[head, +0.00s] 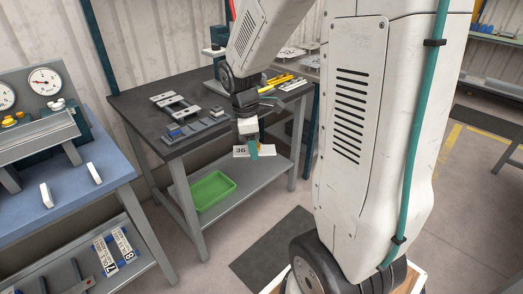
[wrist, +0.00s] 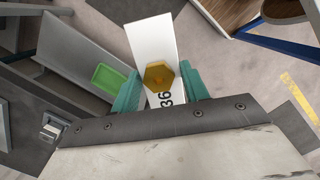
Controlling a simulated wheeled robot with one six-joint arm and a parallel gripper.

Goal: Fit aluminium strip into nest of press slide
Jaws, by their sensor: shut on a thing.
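My gripper (head: 253,148) is in front of the dark-topped table, past its front edge and above the lower shelf level. It is shut on a pale flat strip marked 36 (head: 267,150), which I take for the aluminium strip. In the wrist view the strip (wrist: 150,42) stands out between the teal fingers of my gripper (wrist: 160,88), with a brass hexagonal knob (wrist: 159,76) on its face. A machine with two dials (head: 40,84), possibly the press, stands on the blue bench at the left. I cannot make out its nest for certain.
The dark table (head: 130,100) carries grey fixtures (head: 178,105) and yellow-handled tools (head: 275,82). A green tray (head: 212,188) lies on its lower shelf. Two white blocks (head: 46,195) stand on the blue bench (head: 85,205). Floor between bench and table is clear.

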